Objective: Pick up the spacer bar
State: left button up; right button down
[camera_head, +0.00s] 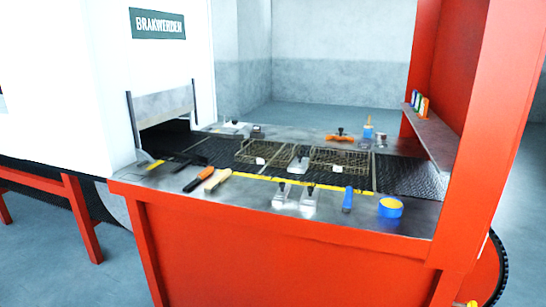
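I cannot tell for certain which thing is the spacer bar. A dark, narrow piece (187,160) lies near the left end of the black mesh belt (410,180). A blue upright piece (347,200) is at the front edge of the red-framed table. Neither of my grippers shows in the head view.
Wire baskets (258,152) (340,161) sit on the belt. Along the front edge are handled tools (197,180) (217,181), metal pieces (307,201) and a blue-yellow roll (390,207). An orange tool (340,138) lies behind. A red post (490,130) stands right.

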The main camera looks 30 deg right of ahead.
aim_at(299, 165)
jog(key=z, duration=1.45)
